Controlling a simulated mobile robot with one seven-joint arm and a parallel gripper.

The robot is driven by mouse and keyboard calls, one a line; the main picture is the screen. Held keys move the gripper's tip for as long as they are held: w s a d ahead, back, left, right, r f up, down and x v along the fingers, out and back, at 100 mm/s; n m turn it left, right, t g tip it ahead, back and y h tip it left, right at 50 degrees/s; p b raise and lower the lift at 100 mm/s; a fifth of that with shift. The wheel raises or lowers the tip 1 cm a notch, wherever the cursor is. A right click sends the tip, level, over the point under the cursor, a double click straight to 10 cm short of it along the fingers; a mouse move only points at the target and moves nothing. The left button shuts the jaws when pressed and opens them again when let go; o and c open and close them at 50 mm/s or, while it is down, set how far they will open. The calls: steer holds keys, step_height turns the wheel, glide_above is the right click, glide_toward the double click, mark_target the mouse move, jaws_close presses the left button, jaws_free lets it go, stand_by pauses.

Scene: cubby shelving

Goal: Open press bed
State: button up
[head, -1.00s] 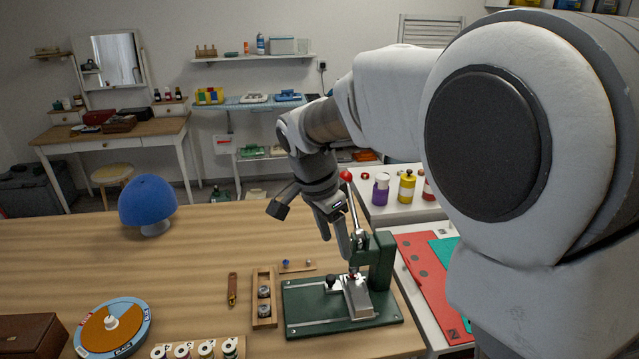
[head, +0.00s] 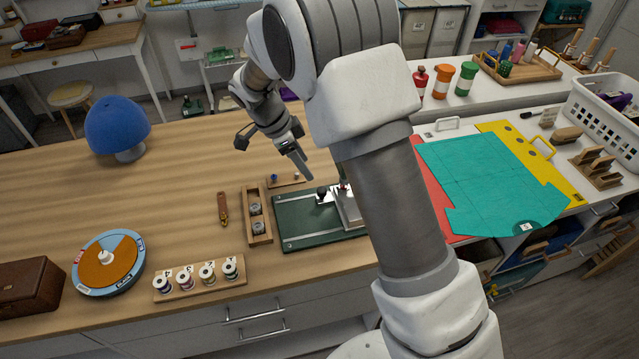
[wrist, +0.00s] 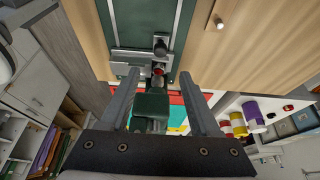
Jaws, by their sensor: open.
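The press has a green base with pale rails (head: 300,222), standing on the wooden table. Its silver bed (head: 347,206) lies at the right of the base, with a black knob (head: 322,192) at its left. My arm hides the press column and lever in the head view. My gripper (head: 272,150) is open and empty, up behind the press. In the wrist view, the fingers (wrist: 158,77) straddle the press's green upper part (wrist: 151,108) in the picture; I cannot tell if they touch it. The bed (wrist: 130,56) and knob (wrist: 160,44) show past the fingertips.
Left of the press are a wooden holder with metal pieces (head: 248,228), a spool rack (head: 200,284), a round colour dial (head: 80,277) and a blue dome (head: 117,122). A side counter at the right holds a teal mat (head: 490,180). The table's left middle is clear.

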mark_target(321, 190)
steer(key=p+x, duration=0.1)
steer(key=x, duration=0.9)
steer(key=shift+d+f, duration=0.1)
steer(key=shift+f, duration=0.05)
jaws_close()
stand_by(1.0)
